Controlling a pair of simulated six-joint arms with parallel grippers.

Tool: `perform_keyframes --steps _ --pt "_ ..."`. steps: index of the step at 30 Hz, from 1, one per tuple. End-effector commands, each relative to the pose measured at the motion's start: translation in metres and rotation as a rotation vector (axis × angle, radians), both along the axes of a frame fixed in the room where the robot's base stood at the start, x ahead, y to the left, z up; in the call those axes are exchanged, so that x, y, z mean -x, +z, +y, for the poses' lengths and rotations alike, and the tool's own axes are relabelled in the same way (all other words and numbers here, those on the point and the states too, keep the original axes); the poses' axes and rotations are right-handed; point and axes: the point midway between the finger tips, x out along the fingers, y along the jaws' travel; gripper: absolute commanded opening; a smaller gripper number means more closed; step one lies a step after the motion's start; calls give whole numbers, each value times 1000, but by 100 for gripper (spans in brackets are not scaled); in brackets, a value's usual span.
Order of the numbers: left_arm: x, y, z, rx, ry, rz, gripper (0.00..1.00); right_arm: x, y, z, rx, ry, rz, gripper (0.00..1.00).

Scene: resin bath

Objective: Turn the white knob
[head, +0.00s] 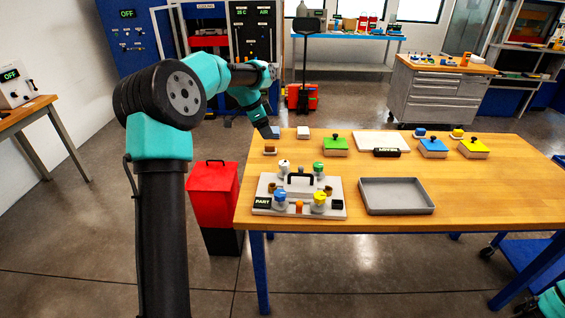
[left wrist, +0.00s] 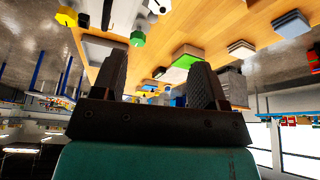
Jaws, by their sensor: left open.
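The white knob (head: 284,167) stands at the back left of a grey plate (head: 263,190) on the wooden table. A green knob (head: 318,169), a blue knob (head: 280,198) and a yellow knob (head: 319,198) stand on the same plate. My left gripper (head: 270,131) hangs near the table's back left corner, behind and apart from the white knob. In the left wrist view its fingers (left wrist: 155,78) are spread with nothing held between them. There the white knob (left wrist: 158,6) shows at the top edge, partly cut off, near the green knob (left wrist: 138,39).
A black handle (head: 301,180) rises in the middle of the plate. An empty grey tray (head: 397,208) lies right of it. Small blocks and a green block with a knob (head: 335,146) line the back of the table. A red bin (head: 213,195) stands left of the table.

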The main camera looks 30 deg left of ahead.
Motion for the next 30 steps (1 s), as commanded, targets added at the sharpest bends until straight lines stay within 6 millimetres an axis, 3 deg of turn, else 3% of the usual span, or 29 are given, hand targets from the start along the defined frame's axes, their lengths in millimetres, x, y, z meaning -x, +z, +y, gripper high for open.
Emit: perform_keyframes --steps 24,30 --pt "-34 -123 -38 1 -1 1 67 0 0 0 0 0 0 43" --pt "-40 -145 -45 1 0 0 67 0 0 0 0 0 0 43"
